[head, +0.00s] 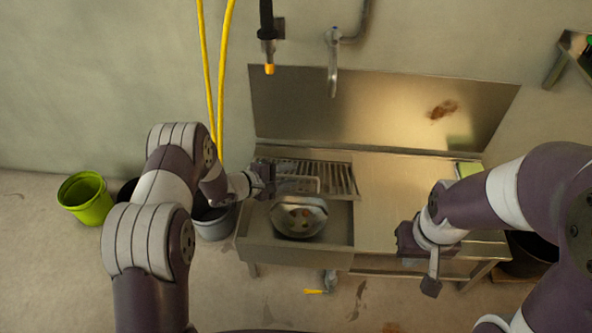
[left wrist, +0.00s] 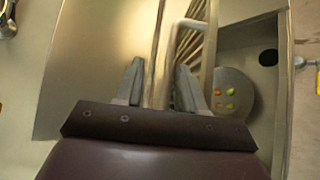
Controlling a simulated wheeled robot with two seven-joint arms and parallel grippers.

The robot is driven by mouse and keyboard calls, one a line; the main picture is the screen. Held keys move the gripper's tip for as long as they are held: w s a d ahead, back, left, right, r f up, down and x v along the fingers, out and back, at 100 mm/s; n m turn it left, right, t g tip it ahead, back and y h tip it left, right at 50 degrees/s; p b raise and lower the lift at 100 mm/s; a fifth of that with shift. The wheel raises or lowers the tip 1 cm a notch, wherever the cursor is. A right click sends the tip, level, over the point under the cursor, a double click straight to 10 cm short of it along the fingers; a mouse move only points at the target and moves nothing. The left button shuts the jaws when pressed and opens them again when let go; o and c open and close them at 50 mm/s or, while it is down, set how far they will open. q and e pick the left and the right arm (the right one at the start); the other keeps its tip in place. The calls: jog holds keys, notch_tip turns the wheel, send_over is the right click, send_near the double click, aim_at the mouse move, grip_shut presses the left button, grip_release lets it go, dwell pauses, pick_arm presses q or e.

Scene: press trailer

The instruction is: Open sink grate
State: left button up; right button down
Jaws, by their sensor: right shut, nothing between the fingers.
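The sink grate (head: 338,180), a metal frame with parallel slats, lies over the back part of the sink (head: 341,240). A thin bent handle bar (head: 300,180) shows at its front left. In the left wrist view the grate's slats (left wrist: 197,42) and a metal rail show close up. My left gripper (head: 268,176) is at the grate's left end. In the left wrist view its fingers (left wrist: 160,75) stand apart on either side of the rail, with gaps visible. My right gripper (head: 408,240) is shut and empty above the counter's front edge, away from the grate.
A round metal dish (head: 298,216) sits in the basin; food bits (left wrist: 229,92) show there. The steel counter (head: 395,185) to the right is mostly clear. A faucet (head: 332,65) and hose nozzle (head: 268,50) hang behind. A green bucket (head: 88,200) and grey bucket (head: 213,222) stand left.

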pick_arm(q)
jog(key=p+v, duration=0.2)
jog(key=v, duration=0.7)
jog(key=shift+a+r, duration=0.1)
